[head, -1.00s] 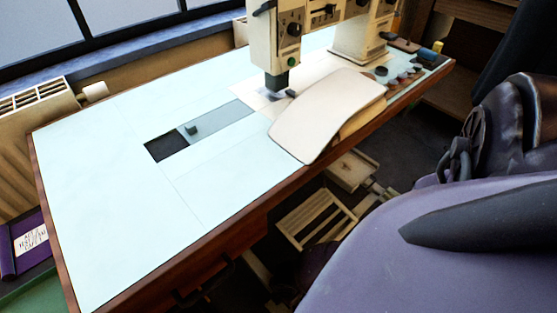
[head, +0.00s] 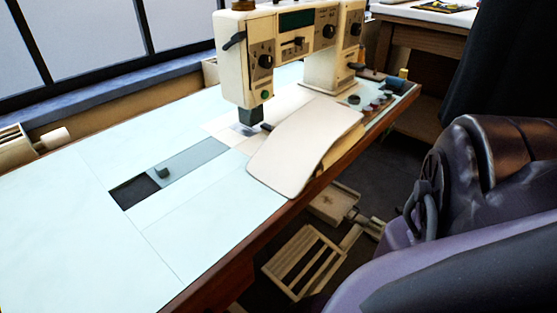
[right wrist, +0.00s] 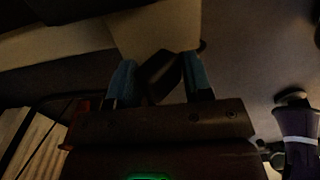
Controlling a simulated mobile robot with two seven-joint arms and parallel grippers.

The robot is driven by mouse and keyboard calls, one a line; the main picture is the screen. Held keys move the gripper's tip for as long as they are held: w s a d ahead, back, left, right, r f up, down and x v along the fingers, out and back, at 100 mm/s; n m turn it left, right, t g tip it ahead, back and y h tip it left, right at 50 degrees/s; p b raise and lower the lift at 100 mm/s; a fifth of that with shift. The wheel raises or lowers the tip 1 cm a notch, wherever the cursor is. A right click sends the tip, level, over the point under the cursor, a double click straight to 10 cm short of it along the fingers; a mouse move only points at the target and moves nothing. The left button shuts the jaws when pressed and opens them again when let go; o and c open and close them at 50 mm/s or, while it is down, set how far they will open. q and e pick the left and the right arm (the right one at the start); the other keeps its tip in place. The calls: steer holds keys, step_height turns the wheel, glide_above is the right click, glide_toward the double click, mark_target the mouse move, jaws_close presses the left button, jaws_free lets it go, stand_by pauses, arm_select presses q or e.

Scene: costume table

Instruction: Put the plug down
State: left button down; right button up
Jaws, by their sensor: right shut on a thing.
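In the right wrist view my right gripper (right wrist: 159,66) has its two blue fingers around a dark, block-like thing (right wrist: 158,76), which looks like the plug. The picture there is dim, so its shape and any cord are hard to make out. My right gripper's fingers do not show in the head view. My left gripper is in neither view.
The pale sewing table (head: 75,215) has wide clear room at its left and front. A cream sewing machine (head: 290,55) stands towards its back right. A dark slot (head: 133,192) is in the top. A wooden-slatted pedal (head: 303,262) is below.

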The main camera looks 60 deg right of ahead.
steer(key=shift+f, duration=0.6)
steer(key=o, duration=1.2)
steer(key=r+p, duration=0.2)
steer(key=r, duration=0.2)
steer(key=r+p, duration=0.2)
steer(key=r, duration=0.2)
steer(key=r+p, duration=0.2)
steer(key=r, duration=0.2)
steer(key=shift+w, duration=0.3)
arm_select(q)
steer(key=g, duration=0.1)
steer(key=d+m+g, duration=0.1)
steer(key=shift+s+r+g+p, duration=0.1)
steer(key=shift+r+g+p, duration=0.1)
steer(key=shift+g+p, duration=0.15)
arm_select(e)
steer(key=shift+s+r, duration=0.3)
steer(key=shift+r, duration=0.35)
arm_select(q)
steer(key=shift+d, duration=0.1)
arm_select(e)
steer(key=shift+a, duration=0.1)
